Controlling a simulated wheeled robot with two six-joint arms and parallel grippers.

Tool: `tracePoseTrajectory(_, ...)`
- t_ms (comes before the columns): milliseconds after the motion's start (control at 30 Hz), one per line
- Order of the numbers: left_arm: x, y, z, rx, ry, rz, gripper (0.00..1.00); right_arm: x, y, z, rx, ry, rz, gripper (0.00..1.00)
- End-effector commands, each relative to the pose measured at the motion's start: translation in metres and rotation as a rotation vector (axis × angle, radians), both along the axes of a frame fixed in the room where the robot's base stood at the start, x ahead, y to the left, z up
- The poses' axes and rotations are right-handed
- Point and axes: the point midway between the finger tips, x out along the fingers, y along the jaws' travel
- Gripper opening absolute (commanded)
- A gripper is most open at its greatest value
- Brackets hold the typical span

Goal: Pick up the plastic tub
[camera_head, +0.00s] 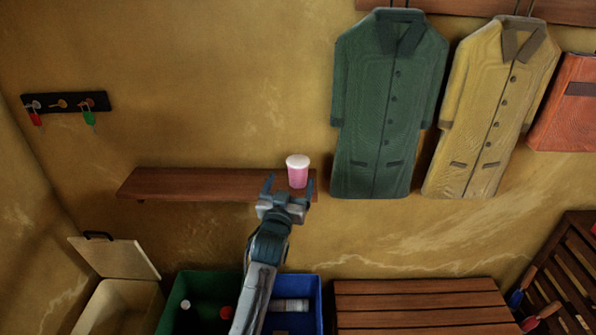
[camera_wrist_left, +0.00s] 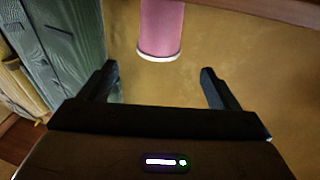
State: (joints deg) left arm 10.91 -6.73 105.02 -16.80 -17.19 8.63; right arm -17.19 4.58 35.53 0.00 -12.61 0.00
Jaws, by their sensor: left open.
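The plastic tub is a pink cup shape with a white lid (camera_head: 298,175). It stands upright near the right end of a brown wall shelf (camera_head: 200,183). My left gripper (camera_head: 288,186) is open, just in front of the tub in the head view. In the left wrist view the tub (camera_wrist_left: 161,28) is at the top centre, beyond the gap between the two open fingers (camera_wrist_left: 158,70). The fingers look apart from it, and its top edge in that picture is cut off. My right gripper is in neither view.
A green coat (camera_head: 390,105) hangs close to the right of the shelf end, with a yellow coat (camera_head: 490,110) beside it. Below are a green bin (camera_head: 200,285), a blue bin (camera_head: 314,310) and a wooden bench (camera_head: 420,300). The shelf left of the tub is bare.

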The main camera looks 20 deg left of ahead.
Motion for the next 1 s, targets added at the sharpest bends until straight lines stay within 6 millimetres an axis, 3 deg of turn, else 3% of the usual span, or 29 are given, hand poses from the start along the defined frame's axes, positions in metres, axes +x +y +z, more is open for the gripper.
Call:
tracePoseTrajectory(100, 0.021, 0.002, 0.006, 0.002, 0.001, 0.0, 0.83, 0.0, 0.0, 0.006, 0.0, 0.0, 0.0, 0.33)
tracePoseTrajectory(367, 0.043, 0.004, 0.008, 0.001, 0.003, 0.0, 0.83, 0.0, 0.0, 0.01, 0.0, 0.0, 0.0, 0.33)
tracePoseTrajectory(700, 0.086, 0.005, 0.013, 0.002, 0.005, 0.0, 0.83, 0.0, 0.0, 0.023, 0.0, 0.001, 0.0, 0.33)
tracePoseTrajectory(1000, 0.089, 0.005, 0.013, 0.0, 0.004, 0.0, 0.81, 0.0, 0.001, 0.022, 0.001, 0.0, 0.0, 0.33)
